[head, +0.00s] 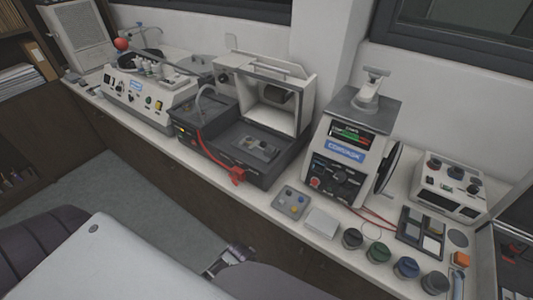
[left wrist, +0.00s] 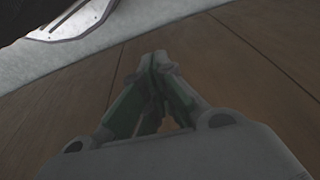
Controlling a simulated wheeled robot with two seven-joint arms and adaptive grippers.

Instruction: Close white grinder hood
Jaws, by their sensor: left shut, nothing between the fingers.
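The white grinder hood (head: 309,97) stands at the back of a dark grey machine base (head: 265,172) on the long counter. It looks raised open, with its hollow side facing the room and a dark rounded part (head: 277,95) inside. A grey bar runs along its top. My left gripper (left wrist: 158,60) shows in the left wrist view, its fingers together and empty, in front of brown panelling. It is away from the hood. A metal hand-like part of mine shows at the bottom middle of the head view, too small and hidden to read.
A red part (head: 238,176) sits at the base's front edge. A white control-panel machine (head: 140,98) stands to the left, a mounting press (head: 345,150) to the right. Several round pots line the counter's front right. Grey floor (head: 120,190) lies before the brown cabinet.

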